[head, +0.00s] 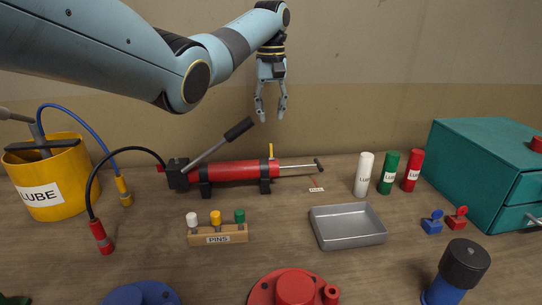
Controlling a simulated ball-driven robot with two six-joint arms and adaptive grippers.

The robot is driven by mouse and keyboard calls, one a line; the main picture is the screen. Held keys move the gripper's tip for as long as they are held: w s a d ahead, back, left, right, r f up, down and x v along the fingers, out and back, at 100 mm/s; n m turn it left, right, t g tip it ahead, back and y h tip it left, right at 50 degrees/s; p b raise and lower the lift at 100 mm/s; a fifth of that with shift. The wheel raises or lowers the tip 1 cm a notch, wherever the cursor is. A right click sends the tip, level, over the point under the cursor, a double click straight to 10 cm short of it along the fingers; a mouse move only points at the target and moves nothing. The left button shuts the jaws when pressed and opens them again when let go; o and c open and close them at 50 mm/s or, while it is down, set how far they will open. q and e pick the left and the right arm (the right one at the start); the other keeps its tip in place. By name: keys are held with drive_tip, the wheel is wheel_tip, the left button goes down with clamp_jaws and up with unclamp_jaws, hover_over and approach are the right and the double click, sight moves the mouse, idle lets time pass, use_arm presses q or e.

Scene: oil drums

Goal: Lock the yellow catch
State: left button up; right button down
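The yellow catch (271,151) is a small upright piece at the right end of the red pump cylinder (232,172), by the dark mounting band. A thin metal rod (297,167) with a dark handle sticks out of that end. My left gripper (272,116) hangs fingers-down above the catch, with a clear gap in the picture. Its two fingers are apart and nothing shows between them. My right gripper is not in the picture.
A black-tipped lever (238,129) slants up just left of the gripper. A yellow LUBE bucket (70,168) stands left, a pin block (236,237) and grey tray (348,242) in front. Tubes (363,175) and a teal drawer cabinet (480,185) stand right.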

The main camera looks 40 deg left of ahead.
sight(271, 150)
use_arm(q)
wheel_tip(271, 150, down, 11)
drive_tip(key=shift+r, duration=0.15)
idle(0.4)
clamp_jaws()
